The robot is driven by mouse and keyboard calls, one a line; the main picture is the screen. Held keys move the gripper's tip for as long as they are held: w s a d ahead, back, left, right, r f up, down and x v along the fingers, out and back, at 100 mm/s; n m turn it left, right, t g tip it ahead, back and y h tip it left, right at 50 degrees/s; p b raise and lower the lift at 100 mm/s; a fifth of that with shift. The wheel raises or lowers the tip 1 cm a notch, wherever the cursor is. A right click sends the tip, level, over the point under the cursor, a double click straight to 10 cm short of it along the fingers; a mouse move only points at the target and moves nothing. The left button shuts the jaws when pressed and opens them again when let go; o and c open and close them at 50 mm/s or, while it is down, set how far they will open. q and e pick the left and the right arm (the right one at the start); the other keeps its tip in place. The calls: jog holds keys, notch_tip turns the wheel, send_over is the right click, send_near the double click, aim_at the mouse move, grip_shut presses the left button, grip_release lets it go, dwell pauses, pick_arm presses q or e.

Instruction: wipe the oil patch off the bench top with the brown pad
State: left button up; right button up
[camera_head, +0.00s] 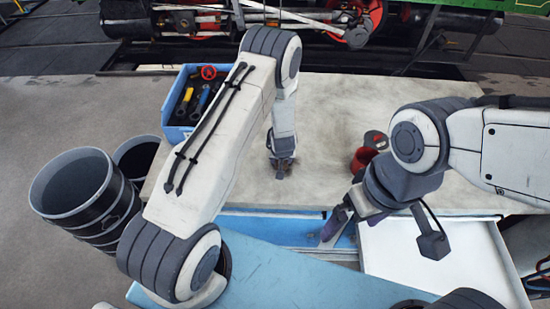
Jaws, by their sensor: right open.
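The bench top (335,110) is a pale, stained slab across the middle of the view. My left gripper (281,169) points down at the bench top, left of the red can. A small brown bit shows at its fingertips; it may be the brown pad, but it is too small to be sure, and the jaws' opening is unclear. No distinct oil patch shows; my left arm covers part of the bench. My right gripper (349,219) is open, with nothing seen between its fingers, at the bench's front edge by the white tray.
A red can (367,154) stands on the bench beside my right wrist. A blue box of tools (178,133) sits at the bench's back left. The white tray (440,250) lies in front, at right. Dark buckets (80,195) stand at left. Tram machinery (300,25) runs behind.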

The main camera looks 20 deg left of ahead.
aim_at(309, 165)
pick_arm(q)
jog(key=shift+w+d+p, duration=0.15)
jog(key=shift+d+p, duration=0.25)
jog(key=shift+d, duration=0.2)
jog(key=shift+w+d+p, duration=0.15)
jog(key=shift+d+p, duration=0.2)
jog(key=shift+d, duration=0.2)
jog(key=shift+w+d+f+p, duration=0.15)
jog(key=shift+d+p, duration=0.15)
jog(key=shift+d, duration=0.25)
jog(key=shift+w+d+p, duration=0.2)
jog(key=shift+d+p, duration=0.6)
jog(key=shift+w+d+p, duration=0.25)
jog(key=shift+d+p, duration=0.4)
jog(key=shift+d, duration=0.2)
jog(key=shift+w+d+p, duration=0.25)
jog(key=shift+d+p, duration=0.4)
jog(key=shift+d, duration=0.2)
jog(key=shift+w+d+f, duration=0.15)
jog(key=shift+d, duration=0.7)
jog(key=shift+w+r+p, duration=0.1)
jog(key=shift+r+p, duration=2.5)
jog(key=shift+r, duration=0.5)
